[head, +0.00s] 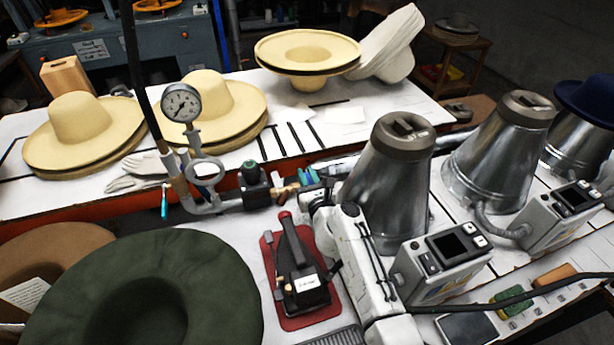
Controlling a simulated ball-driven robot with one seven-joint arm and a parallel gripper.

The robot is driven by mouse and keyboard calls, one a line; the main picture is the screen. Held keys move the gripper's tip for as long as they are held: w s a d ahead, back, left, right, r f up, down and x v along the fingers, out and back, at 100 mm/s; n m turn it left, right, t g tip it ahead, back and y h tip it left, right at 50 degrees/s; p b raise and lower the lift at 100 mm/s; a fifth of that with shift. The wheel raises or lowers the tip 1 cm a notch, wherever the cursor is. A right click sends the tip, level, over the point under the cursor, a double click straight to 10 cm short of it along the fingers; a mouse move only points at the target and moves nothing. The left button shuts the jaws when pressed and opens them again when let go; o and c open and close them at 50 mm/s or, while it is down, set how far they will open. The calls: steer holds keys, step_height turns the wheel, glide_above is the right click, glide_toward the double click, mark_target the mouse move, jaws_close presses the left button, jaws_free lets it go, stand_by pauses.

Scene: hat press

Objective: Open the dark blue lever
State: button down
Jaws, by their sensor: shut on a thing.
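My gripper (308,186) is at this handle, at the end of my white arm that reaches up from the bottom. It is shut on the handle. My fingers and wrist hide part of the lever and the pipe behind it.
A pressure gauge (181,103) stands on the pipe to the left. A metal cone (385,185) rises close to the right of my arm. A black tool on a red mat (272,250) lies to the left. A green felt hat (215,270) fills the lower left.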

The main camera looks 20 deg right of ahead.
steer(key=shift+a+f+m+h+b, duration=0.15)
steer(key=shift+a+m+h+b, duration=0.2)
steer(key=shift+h+b, duration=0.25)
steer(key=shift+m+h, duration=0.45)
steer(key=shift+h, duration=0.25)
steer(key=c, duration=1)
jaws_free()
steer(key=shift+c, duration=0.2)
steer(key=shift+r, duration=0.2)
